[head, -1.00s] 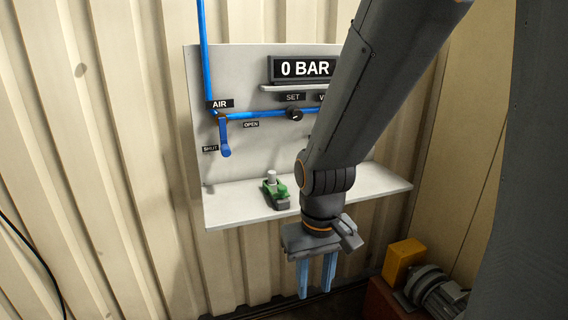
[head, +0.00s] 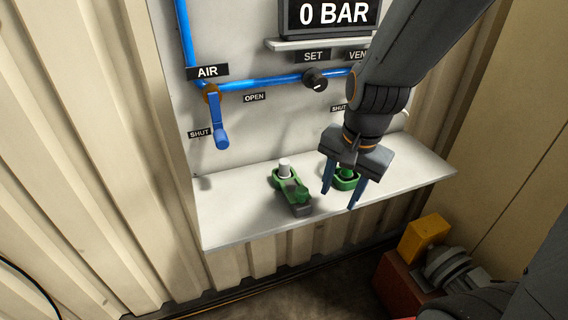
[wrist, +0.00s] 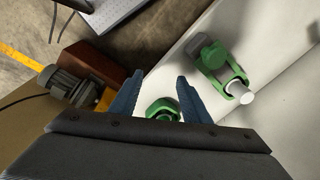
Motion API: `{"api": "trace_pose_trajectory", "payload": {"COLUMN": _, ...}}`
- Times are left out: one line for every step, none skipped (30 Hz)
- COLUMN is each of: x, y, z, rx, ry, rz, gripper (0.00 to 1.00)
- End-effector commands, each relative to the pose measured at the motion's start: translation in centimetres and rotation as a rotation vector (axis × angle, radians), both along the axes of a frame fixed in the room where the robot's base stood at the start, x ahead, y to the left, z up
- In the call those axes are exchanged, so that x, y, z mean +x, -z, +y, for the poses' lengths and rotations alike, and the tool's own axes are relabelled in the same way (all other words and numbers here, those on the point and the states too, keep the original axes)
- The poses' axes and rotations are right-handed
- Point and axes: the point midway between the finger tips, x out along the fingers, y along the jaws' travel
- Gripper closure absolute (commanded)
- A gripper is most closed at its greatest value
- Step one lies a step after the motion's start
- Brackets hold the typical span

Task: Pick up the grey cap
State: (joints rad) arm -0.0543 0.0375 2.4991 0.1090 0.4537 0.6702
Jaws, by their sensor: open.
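A pale grey cylinder (head: 284,168), the only thing I see that could be the grey cap, stands at one end of a green tool (head: 291,190) with a dark grey end, on the shelf. The cylinder (wrist: 240,96) also shows at the right in the wrist view. My gripper (head: 338,200) is open and empty, to the right of the green tool. A second green piece (head: 345,182) sits behind and partly hidden by my fingers. In the wrist view that piece (wrist: 162,108) shows between my fingers, partly hidden by the gripper body.
The white shelf (head: 240,215) is clear at its left end. Behind it is a panel with a blue air lever (head: 219,125), a SET knob (head: 315,79) and a display reading 0 BAR (head: 333,14). A motor (head: 455,267) and yellow block (head: 424,238) stand low at right.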

Motion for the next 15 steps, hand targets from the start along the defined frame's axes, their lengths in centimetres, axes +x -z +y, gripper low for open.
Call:
{"api": "trace_pose_trajectory", "payload": {"x": 0.7, "y": -1.3, "z": 0.6, "rx": 0.029, "ry": 0.122, "rz": -0.013, "gripper": 0.57}}
{"api": "trace_pose_trajectory", "payload": {"x": 1.2, "y": -1.7, "z": 1.0, "rx": 0.05, "ry": 0.202, "rz": -0.021, "gripper": 0.57}}
{"api": "trace_pose_trajectory", "payload": {"x": 1.7, "y": -2.4, "z": 1.5, "rx": 0.078, "ry": 0.308, "rz": -0.028, "gripper": 0.57}}
{"api": "trace_pose_trajectory", "payload": {"x": 2.2, "y": -2.9, "z": 1.9, "rx": 0.1, "ry": 0.387, "rz": -0.033, "gripper": 0.57}}
{"api": "trace_pose_trajectory", "payload": {"x": 2.6, "y": -3.4, "z": 2.3, "rx": 0.124, "ry": 0.467, "rz": -0.038, "gripper": 0.57}}
{"api": "trace_pose_trajectory", "payload": {"x": 3.2, "y": -4.0, "z": 2.9, "rx": 0.155, "ry": 0.567, "rz": -0.042, "gripper": 0.57}}
{"api": "trace_pose_trajectory", "payload": {"x": 3.6, "y": -4.4, "z": 3.3, "rx": 0.18, "ry": 0.644, "rz": -0.044, "gripper": 0.57}}
{"api": "trace_pose_trajectory", "payload": {"x": 4.0, "y": -4.9, "z": 3.7, "rx": 0.203, "ry": 0.717, "rz": -0.046, "gripper": 0.57}}
{"api": "trace_pose_trajectory", "payload": {"x": 4.5, "y": -5.4, "z": 4.2, "rx": 0.236, "ry": 0.815, "rz": -0.047, "gripper": 0.57}}
{"api": "trace_pose_trajectory", "payload": {"x": 4.9, "y": -5.8, "z": 4.6, "rx": 0.261, "ry": 0.887, "rz": -0.044, "gripper": 0.57}}
{"api": "trace_pose_trajectory", "payload": {"x": 5.2, "y": -6.1, "z": 5.0, "rx": 0.284, "ry": 0.958, "rz": -0.04, "gripper": 0.57}}
{"api": "trace_pose_trajectory", "payload": {"x": 5.6, "y": -6.4, "z": 5.6, "rx": 0.318, "ry": 1.055, "rz": -0.032, "gripper": 0.57}}
{"api": "trace_pose_trajectory", "payload": {"x": 6.0, "y": -6.6, "z": 6.0, "rx": 0.343, "ry": 1.126, "rz": -0.025, "gripper": 0.57}}
{"api": "trace_pose_trajectory", "payload": {"x": 6.3, "y": -6.7, "z": 6.4, "rx": 0.366, "ry": 1.196, "rz": -0.016, "gripper": 0.57}}
{"api": "trace_pose_trajectory", "payload": {"x": 6.6, "y": -6.8, "z": 7.0, "rx": 0.396, "ry": 1.289, "rz": 0.0, "gripper": 0.57}}
